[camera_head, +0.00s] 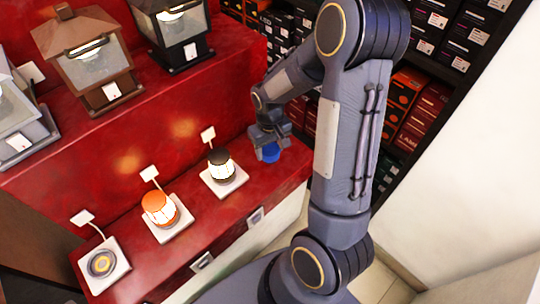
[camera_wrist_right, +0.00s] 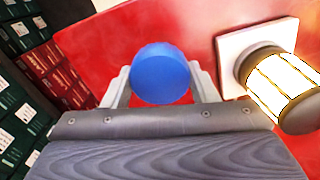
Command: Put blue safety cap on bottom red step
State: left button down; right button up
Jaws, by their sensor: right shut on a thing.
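The blue safety cap (camera_head: 271,153) is small and round. My right gripper (camera_head: 268,140) is shut on it, over the right end of the bottom red step (camera_head: 290,172). In the right wrist view the cap (camera_wrist_right: 161,73) sits between the two pale fingers (camera_wrist_right: 158,85), with the red surface (camera_wrist_right: 180,25) behind it. I cannot tell whether the cap touches the step. My left gripper is not in view.
On the bottom step stand a lit black lamp (camera_head: 221,163), a lit orange lamp (camera_head: 159,208) and a round disc (camera_head: 101,264), each on a white plate. Lanterns (camera_head: 87,62) stand on the upper step. Shelves of boxes (camera_head: 420,105) are behind my right arm.

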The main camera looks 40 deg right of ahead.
aim_at(270, 154)
jog(key=shift+w+d+f, duration=0.25)
jog(key=shift+f, duration=0.25)
notch_tip(270, 154, down, 3)
jog(key=shift+w+d+f+b, duration=0.1)
jog(key=shift+w+f+b, duration=0.05)
jog(key=shift+b, duration=0.35)
jog(key=shift+f, duration=0.15)
jog(key=o, duration=1)
jog(key=shift+c, duration=0.2)
